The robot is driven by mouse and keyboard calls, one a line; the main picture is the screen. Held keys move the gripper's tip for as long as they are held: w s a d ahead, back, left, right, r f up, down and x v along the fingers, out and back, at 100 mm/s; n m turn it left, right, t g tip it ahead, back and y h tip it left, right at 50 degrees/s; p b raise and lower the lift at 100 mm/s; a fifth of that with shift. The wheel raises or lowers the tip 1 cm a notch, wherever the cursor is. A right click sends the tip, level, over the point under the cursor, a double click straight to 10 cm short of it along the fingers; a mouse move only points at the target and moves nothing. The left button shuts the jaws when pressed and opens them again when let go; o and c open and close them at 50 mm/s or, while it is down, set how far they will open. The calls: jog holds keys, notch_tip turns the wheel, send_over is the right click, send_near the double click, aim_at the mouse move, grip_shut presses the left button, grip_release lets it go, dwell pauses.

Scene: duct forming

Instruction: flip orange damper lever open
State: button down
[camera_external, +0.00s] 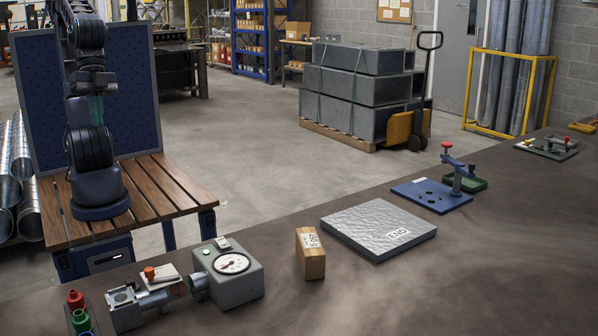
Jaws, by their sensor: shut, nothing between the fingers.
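A small orange knob (149,272), which looks like the damper lever's end, stands up beside a tilted pale plate (168,276) on a short metal pipe fixture (152,298) at the lower left of the bench. A grey box with a round dial gauge (233,264) stands at the pipe's right end. The lever's arm is too small to make out, so I cannot tell its exact position. My arm rises from its base at the left and runs out of the top of the picture. My gripper is outside the frame, and nothing of mine touches the fixture.
Red, green and blue pegs (79,314) stand left of the fixture. Farther along is a blue plate with a red-handled clamp (436,194). Bare bench lies in front.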

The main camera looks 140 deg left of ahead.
jog(key=c, duration=2.2)
grip_release()
jog(key=s+m, duration=0.1)
jog(key=m, duration=0.1)
jog(key=s+r+m+y, duration=0.1)
jog(key=s, duration=0.1)
jog(key=shift+s+m, duration=0.3)
jog(key=shift+m, duration=0.1)
jog(key=c, duration=1.8)
grip_release()
jog(key=shift+s, duration=0.15)
jog(key=o, duration=0.3)
jog(key=shift+w+m, duration=0.2)
jog(key=shift+m, duration=0.1)
jog(key=shift+o, duration=1)
jog(key=w+m+g+y, duration=0.1)
jog(key=w, duration=0.7)
jog(key=shift+w+f+m, duration=0.15)
jog(key=shift+w+m, duration=0.1)
jog(key=shift+m, duration=0.15)
jog(key=m+g, duration=0.3)
jog(key=m, duration=0.3)
send_near(149, 269)
jog(key=shift+h, duration=0.3)
jog(key=f, duration=0.8)
jog(key=shift+a+f, duration=0.4)
jog(key=shift+w, duration=0.1)
grip_shut()
